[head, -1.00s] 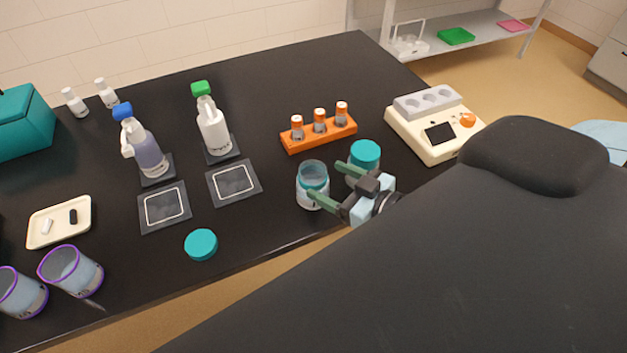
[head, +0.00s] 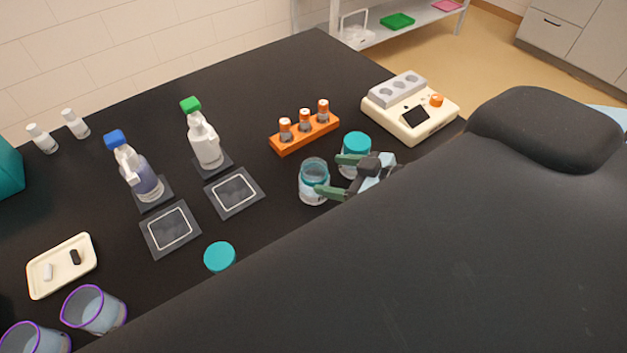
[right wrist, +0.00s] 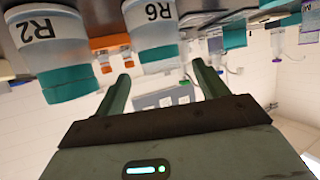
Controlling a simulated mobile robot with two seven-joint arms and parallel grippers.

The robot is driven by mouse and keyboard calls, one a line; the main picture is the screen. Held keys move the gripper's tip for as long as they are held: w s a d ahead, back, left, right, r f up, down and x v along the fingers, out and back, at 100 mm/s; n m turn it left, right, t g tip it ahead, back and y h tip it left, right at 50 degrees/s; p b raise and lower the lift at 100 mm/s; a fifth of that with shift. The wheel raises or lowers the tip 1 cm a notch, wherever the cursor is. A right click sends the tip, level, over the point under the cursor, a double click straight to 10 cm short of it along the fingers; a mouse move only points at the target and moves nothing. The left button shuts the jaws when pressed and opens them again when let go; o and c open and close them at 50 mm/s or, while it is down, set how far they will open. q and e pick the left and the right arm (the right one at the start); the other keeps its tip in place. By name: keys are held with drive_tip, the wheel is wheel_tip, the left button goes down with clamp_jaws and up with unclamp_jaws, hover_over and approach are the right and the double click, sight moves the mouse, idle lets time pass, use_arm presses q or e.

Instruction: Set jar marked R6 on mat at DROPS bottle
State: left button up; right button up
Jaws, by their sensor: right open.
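The jar marked R6 (right wrist: 153,30) is clear, with a teal band near its rim. It appears upside down in the right wrist view, lying ahead between the finger lines. In the head view it is the open jar (head: 313,183) standing on the black bench. My right gripper (head: 337,174) is open beside it, with the near finger overlapping the jar's side; contact cannot be told. Two dark mats with white outlines, the left mat (head: 153,240) and right mat (head: 212,203), lie before a blue-capped bottle (head: 140,172) and a green-capped bottle (head: 205,143). Their labels are unreadable. My left gripper is out of view.
A teal-lidded jar marked R2 (right wrist: 50,50) stands close to R6, behind it in the head view (head: 356,143). A loose teal lid (head: 220,256) lies nearer the front edge. An orange vial rack (head: 292,143) and cream device (head: 410,125) stand behind. A cream tray (head: 45,284) is at left.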

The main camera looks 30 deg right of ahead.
drive_tip(key=shift+s+d, duration=0.1)
drive_tip(key=shift+f, duration=0.15)
drive_tip(key=shift+b+x, duration=0.35)
drive_tip(key=shift+x, duration=0.6)
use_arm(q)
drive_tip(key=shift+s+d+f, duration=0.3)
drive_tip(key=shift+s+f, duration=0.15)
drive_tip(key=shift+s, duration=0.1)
use_arm(e)
drive_tip(key=shift+w, duration=0.25)
drive_tip(key=shift+w, duration=0.1)
